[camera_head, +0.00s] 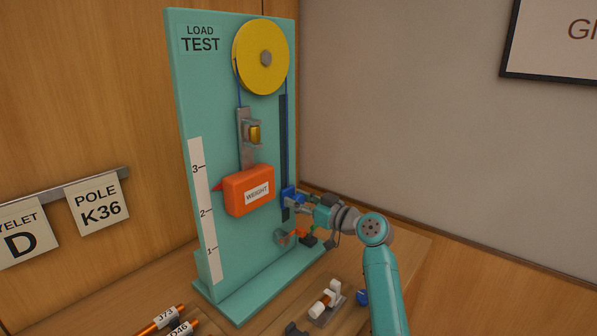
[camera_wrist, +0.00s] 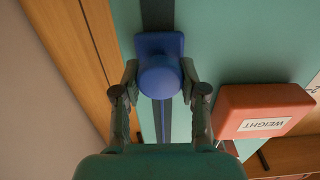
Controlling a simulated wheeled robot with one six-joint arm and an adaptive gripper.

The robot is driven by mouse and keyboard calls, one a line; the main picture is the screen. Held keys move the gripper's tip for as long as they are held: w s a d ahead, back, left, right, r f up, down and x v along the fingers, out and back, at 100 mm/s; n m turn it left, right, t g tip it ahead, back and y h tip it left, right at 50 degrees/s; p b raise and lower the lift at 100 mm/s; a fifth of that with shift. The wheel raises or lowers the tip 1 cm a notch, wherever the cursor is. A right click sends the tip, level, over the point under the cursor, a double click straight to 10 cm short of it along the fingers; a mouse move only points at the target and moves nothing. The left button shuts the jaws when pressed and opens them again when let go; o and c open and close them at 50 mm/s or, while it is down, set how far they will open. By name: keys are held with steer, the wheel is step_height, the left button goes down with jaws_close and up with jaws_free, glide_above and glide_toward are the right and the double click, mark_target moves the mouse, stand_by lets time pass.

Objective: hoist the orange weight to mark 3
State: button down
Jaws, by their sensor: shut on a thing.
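The orange weight (camera_head: 248,190), labelled WEIGHT, hangs on the teal LOAD TEST board (camera_head: 215,120). Its red pointer (camera_head: 217,187) stands between marks 2 and 3 on the white scale (camera_head: 203,205). The weight also shows at the right of the wrist view (camera_wrist: 262,108). A blue cord runs over the yellow pulley (camera_head: 250,58) to a blue knob on a slider (camera_head: 289,193), low on the dark vertical rail (camera_head: 284,140). My gripper (camera_wrist: 159,78) is shut on the blue knob (camera_wrist: 159,77), one finger on each side.
A grey bracket with a yellow block (camera_head: 252,132) sits above the weight. A hook-like part (camera_head: 284,237) is on the board below the slider. Orange-tipped poles (camera_head: 160,320) and a white-and-orange part (camera_head: 325,300) lie on the wooden bench in front.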

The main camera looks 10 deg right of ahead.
steer(key=shift+f, duration=2.8)
steer(key=c, duration=0.6)
jaws_free()
steer(key=shift+c, duration=0.2)
steer(key=shift+r, duration=0.1)
steer(key=v, duration=1.2)
